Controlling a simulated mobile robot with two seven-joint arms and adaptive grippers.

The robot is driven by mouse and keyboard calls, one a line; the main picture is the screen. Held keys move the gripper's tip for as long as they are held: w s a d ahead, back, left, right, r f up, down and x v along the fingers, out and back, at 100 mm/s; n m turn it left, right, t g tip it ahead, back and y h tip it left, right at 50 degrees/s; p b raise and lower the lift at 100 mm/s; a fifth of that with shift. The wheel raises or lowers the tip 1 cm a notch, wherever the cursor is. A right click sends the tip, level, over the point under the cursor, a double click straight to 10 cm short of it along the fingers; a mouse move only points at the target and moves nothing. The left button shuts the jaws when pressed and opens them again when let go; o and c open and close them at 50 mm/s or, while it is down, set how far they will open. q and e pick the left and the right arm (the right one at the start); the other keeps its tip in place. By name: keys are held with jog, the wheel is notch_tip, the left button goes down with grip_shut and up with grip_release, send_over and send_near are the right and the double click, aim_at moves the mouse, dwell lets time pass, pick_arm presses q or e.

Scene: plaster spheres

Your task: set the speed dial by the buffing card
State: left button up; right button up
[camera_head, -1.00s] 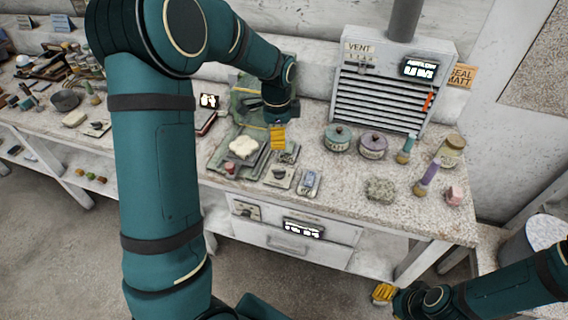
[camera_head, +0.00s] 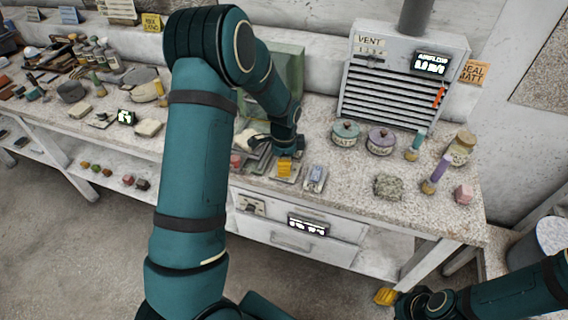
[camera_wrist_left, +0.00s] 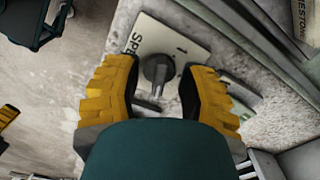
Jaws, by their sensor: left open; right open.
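The speed dial is a dark round knob (camera_wrist_left: 158,68) with a bar-shaped grip, on a pale plate (camera_wrist_left: 143,38) lettered "SPE" and marked "1". In the wrist view the knob lies between the yellow fingers of my left gripper (camera_wrist_left: 160,76), which are open with gaps on both sides. In the head view my left gripper (camera_head: 286,167) is low over the dial plate on the bench and hides most of it. My right gripper (camera_head: 385,297) is open and empty beyond the bench's front edge. An orange card reading "SEAL MATT" (camera_head: 474,72) is on the wall; I cannot identify the buffing card.
A grey switch block (camera_head: 315,178) stands just right of the dial. A green lidded pot (camera_head: 345,133), a purple lidded pot (camera_head: 380,141) and a rough grey block (camera_head: 388,186) are farther right. The vent box (camera_head: 400,85) stands behind. Drawers lie below.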

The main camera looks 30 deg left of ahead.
pick_arm(q)
grip_shut()
